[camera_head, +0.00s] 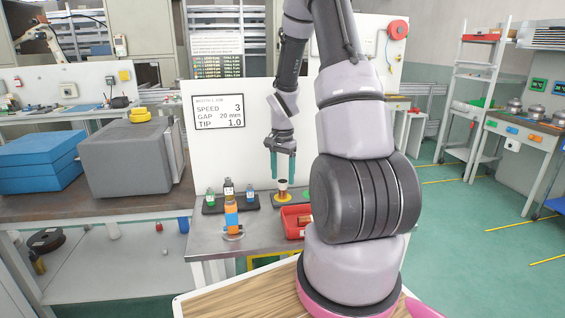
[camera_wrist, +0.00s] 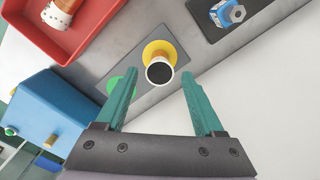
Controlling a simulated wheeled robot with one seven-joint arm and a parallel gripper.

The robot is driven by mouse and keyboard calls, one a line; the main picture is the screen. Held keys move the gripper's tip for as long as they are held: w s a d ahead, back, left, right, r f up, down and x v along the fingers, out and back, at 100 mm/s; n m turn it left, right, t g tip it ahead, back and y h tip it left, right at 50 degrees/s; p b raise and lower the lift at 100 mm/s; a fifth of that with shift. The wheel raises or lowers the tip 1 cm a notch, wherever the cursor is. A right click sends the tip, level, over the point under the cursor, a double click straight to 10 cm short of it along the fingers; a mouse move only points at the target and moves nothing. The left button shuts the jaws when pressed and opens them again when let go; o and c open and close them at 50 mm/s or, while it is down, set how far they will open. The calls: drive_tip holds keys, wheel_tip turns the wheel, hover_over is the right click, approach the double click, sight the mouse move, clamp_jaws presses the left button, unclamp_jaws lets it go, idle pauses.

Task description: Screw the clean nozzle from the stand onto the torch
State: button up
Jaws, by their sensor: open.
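A cup-like piece with a pale rim and dark round opening, probably the nozzle (camera_wrist: 159,73), stands upright on a yellow disc (camera_wrist: 164,47). In the head view the nozzle (camera_head: 283,187) stands on the bench directly below my gripper (camera_head: 283,176). In the wrist view my gripper (camera_wrist: 159,84) is open, its teal fingertips on either side of the nozzle in the picture. The fingers look empty, and contact with the nozzle cannot be made out. I cannot surely identify the torch; an orange and blue upright piece (camera_head: 231,215) stands on a round base at the bench front.
A red tray (camera_wrist: 95,39) holding a copper-and-white piece lies close by. A blue box (camera_wrist: 45,100) and a green disc (camera_wrist: 120,82) are near the fingers. A dark rack (camera_head: 215,207) holds small labelled pieces. A white panel (camera_head: 225,155) stands behind the bench.

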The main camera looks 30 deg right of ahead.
sight(283, 181)
drive_tip(key=shift+f, duration=2.25)
clamp_jaws()
drive_tip(key=c, duration=0.9)
unclamp_jaws()
drive_tip(key=shift+c, duration=0.2)
clamp_jaws()
